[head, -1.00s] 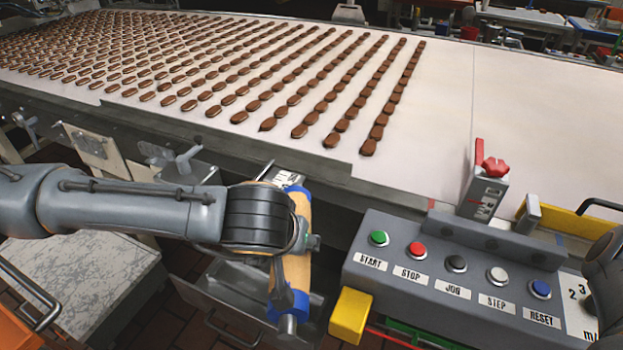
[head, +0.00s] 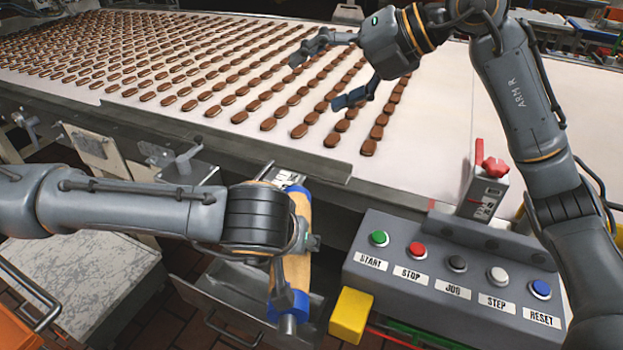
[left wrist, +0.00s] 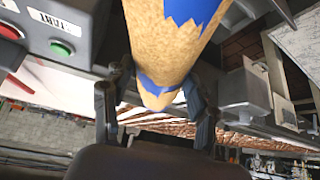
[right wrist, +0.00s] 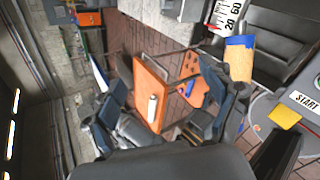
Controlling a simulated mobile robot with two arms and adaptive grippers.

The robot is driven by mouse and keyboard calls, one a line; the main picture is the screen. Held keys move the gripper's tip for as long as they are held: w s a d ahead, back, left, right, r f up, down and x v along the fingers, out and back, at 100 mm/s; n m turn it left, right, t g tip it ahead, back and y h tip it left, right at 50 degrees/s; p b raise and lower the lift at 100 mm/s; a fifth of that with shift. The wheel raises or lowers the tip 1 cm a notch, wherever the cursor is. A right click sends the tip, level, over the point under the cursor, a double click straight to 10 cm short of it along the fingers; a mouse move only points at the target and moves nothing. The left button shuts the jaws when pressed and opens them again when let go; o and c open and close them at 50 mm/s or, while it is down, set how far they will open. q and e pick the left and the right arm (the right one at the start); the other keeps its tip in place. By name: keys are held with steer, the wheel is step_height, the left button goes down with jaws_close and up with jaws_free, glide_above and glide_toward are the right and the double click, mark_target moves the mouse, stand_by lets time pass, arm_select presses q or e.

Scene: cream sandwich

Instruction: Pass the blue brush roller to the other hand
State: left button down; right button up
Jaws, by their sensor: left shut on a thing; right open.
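The blue brush roller is a tan cylinder with blue bands near its ends (head: 297,272). My left gripper (head: 300,243) is shut around its middle and holds it in front of the conveyor, left of the control box. The left wrist view shows the roller (left wrist: 165,50) between both fingers. My right gripper (head: 322,78) is open and empty, above the brown pieces on the conveyor, up and right of the roller. In the right wrist view the roller (right wrist: 239,66) is at the upper right, apart from the open fingers. My left gripper partly hides the roller in the head view.
The conveyor (head: 440,110) carries rows of brown oval pieces. A control box (head: 450,262) with several buttons stands right of the roller, with a yellow block (head: 350,315) at its left corner. A red-topped switch post (head: 485,188) stands behind it. An open metal drawer (head: 235,310) lies below.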

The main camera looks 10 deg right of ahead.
steer(key=s+a+f+g+h, duration=0.1)
steer(key=a+f+h, duration=0.1)
steer(key=f, duration=0.6)
steer(key=s+a+f+g+h, duration=0.2)
steer(key=f, duration=0.7)
steer(key=s+a+f+g+h, duration=0.1)
steer(key=s+a+f+g, duration=0.1)
steer(key=f, duration=0.6)
steer(key=shift+s+a+f+h, duration=0.15)
steer(key=shift+a+f+h, duration=0.1)
steer(key=shift+a+h, duration=0.15)
steer(key=c, duration=1.5)
steer(key=o, duration=1.5)
steer(key=shift+r, duration=0.1)
